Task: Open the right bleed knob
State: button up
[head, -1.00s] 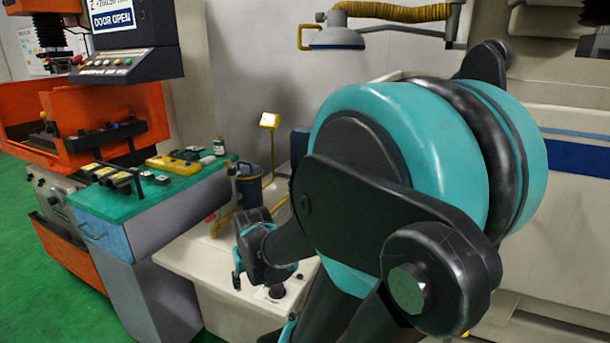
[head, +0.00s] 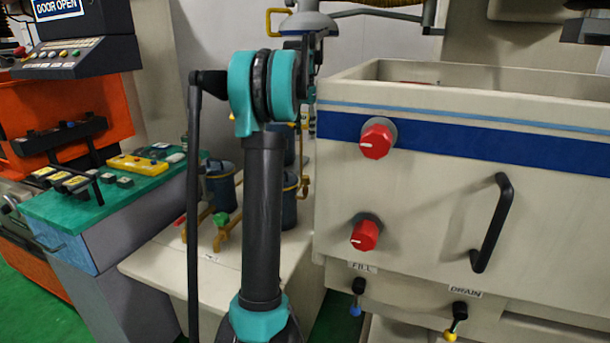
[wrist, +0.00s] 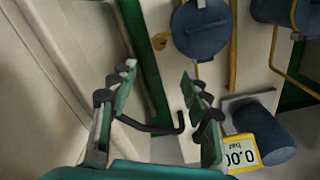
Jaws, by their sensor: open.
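My gripper (wrist: 158,82) is open in the wrist view, its two ribbed fingers apart with nothing held between them. In the head view my arm stands upright in front of the filter bench and the gripper end is not clearly seen. Two blue canisters stand on the bench, a left canister (head: 221,187) and a right canister (head: 290,197) partly behind my arm. The wrist view looks down on a blue canister lid (wrist: 202,30) and another canister (wrist: 285,10) cut by the top edge. I cannot make out the right bleed knob for certain.
A beige tank (head: 420,210) with red knobs (head: 377,138) and a black handle (head: 491,222) stands at right. A lamp (head: 305,22) hangs above. A yellow display (wrist: 240,152) and a dark hooked bar (wrist: 160,128) show in the wrist view.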

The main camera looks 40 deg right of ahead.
aim_at(305, 176)
notch_tip(305, 176, down, 17)
jog(key=shift+s+d+f, duration=0.1)
dwell(0.5)
grip_shut()
